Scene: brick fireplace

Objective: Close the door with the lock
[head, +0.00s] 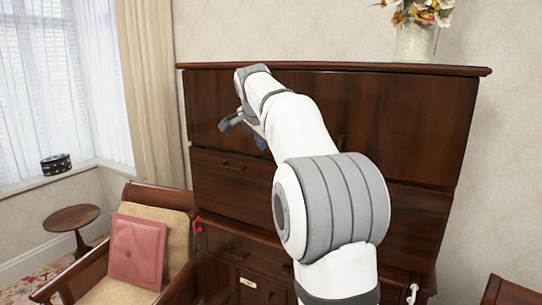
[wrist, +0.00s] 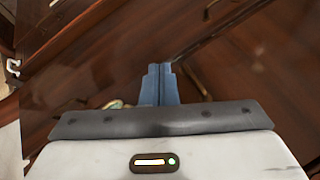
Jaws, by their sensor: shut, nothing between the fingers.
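A dark wooden cabinet (head: 215,170) stands against the wall. It has wide panels above, a drawer front with a handle, and lower fronts. A small pale plate (head: 248,282) shows on a lower front; I cannot tell whether it is the lock. My gripper (head: 238,122) is in front of the upper left panel, partly behind my own wrist. In the wrist view my gripper's blue fingers (wrist: 160,70) are together and empty, before dark wood (wrist: 110,65). I cannot tell whether they touch it. My arm covers the cabinet's middle, and which door stands open is unclear.
An armchair with a pink cushion (head: 138,250) stands close at the cabinet's left. A small round table (head: 72,218) is by the window. A flower vase (head: 414,43) stands on the cabinet top. Another wooden chair back (head: 510,292) is at the lower right.

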